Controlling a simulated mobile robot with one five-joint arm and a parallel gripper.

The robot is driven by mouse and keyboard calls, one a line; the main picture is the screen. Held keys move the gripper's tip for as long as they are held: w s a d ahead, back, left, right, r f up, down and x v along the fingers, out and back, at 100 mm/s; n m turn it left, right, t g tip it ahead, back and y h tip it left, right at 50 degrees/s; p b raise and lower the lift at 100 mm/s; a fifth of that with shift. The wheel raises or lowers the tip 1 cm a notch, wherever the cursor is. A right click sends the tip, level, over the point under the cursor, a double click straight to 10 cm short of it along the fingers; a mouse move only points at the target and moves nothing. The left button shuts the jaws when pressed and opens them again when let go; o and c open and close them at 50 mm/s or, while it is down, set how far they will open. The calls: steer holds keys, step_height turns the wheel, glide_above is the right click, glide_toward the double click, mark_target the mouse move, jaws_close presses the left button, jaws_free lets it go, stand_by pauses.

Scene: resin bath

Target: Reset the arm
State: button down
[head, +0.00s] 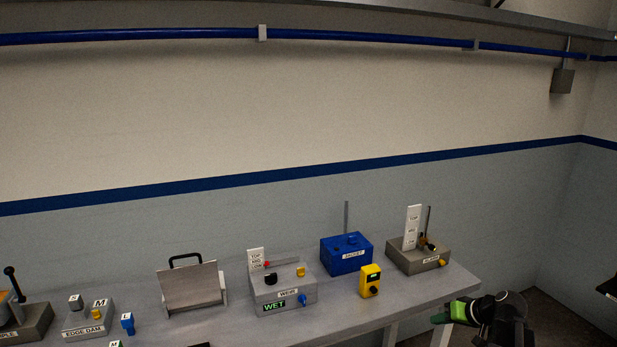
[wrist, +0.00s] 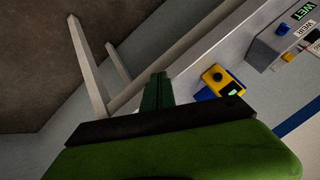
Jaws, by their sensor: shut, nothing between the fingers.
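My arm behind the gripper is black with a bright green part, and runs off the bottom of the head view.
On the table stand a yellow box with a black knob (head: 371,281), a blue box (head: 346,254), a grey WEIR box (head: 284,290), a grey box with a tall white scale (head: 418,256), a tilted plate (head: 190,287) and an EDGE DAM block (head: 88,320). Floor (wrist: 40,60) shows beside the table.

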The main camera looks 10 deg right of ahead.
steer(key=w+a+f+n+g+p, duration=0.15)
steer(key=a+n+g, duration=0.25)
steer(key=a, duration=2.3)
steer(key=s+a+f+n+g+h, duration=0.1)
steer(key=s+a+f+g, duration=0.1)
steer(key=s+a, duration=0.3)
steer(key=s+d+m+h, duration=0.1)
steer(key=s+d+m+g+h, duration=0.1)
steer(key=s, duration=0.1)
steer(key=s+f+m+h, duration=0.1)
steer(key=shift+s+d+g, duration=0.15)
steer(key=shift+d+g, duration=0.15)
steer(key=shift+d, duration=0.1)
